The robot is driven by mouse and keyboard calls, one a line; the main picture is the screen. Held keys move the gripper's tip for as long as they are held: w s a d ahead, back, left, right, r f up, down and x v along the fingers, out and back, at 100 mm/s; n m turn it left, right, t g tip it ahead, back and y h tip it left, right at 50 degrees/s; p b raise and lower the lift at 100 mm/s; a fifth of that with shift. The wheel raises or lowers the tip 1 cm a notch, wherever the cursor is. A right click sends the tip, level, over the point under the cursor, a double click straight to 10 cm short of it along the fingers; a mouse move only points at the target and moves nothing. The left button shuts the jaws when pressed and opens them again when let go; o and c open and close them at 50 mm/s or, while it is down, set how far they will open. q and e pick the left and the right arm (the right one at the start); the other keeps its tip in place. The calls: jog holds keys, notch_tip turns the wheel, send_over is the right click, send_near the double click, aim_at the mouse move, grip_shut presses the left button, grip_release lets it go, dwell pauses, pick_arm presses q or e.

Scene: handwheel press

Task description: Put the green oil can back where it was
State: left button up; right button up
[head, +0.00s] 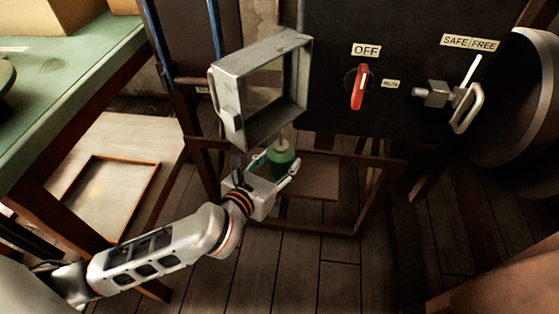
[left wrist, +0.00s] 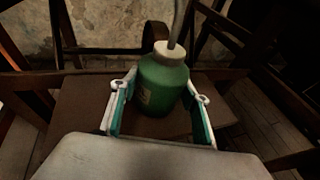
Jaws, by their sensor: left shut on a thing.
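The green oil can (head: 283,161) has a pale cap and a thin spout. It is upright, below the open grey metal frame in the head view. My left gripper (head: 274,173) is shut on the can, with a finger on each side of its body. The left wrist view shows the can (left wrist: 163,92) between the fingers, with a brown board (left wrist: 85,108) behind and below it. I cannot tell whether the can touches the board. My right gripper is not in view.
The grey metal frame (head: 226,103) sticks out just above the can. A black panel carries a red switch (head: 360,88) at OFF and a metal latch (head: 437,94) by a SAFE/FREE label. A green-topped table (head: 85,68) stands left. Wooden legs and rails surround the board.

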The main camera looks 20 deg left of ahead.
pick_arm(q)
jog(key=shift+f, duration=0.1)
jog(key=o, duration=1.2)
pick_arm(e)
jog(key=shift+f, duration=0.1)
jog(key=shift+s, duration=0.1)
pick_arm(q)
jog(key=shift+s+r, duration=0.2)
jog(key=shift+r, duration=0.05)
jog(key=p+v, duration=0.1)
jog(key=v, duration=0.6)
jog(key=shift+s+r+p, duration=0.2)
jog(key=shift+s+p, duration=0.1)
jog(key=shift+p, duration=0.05)
jog(key=v, duration=0.4)
jog(key=shift+f, duration=0.15)
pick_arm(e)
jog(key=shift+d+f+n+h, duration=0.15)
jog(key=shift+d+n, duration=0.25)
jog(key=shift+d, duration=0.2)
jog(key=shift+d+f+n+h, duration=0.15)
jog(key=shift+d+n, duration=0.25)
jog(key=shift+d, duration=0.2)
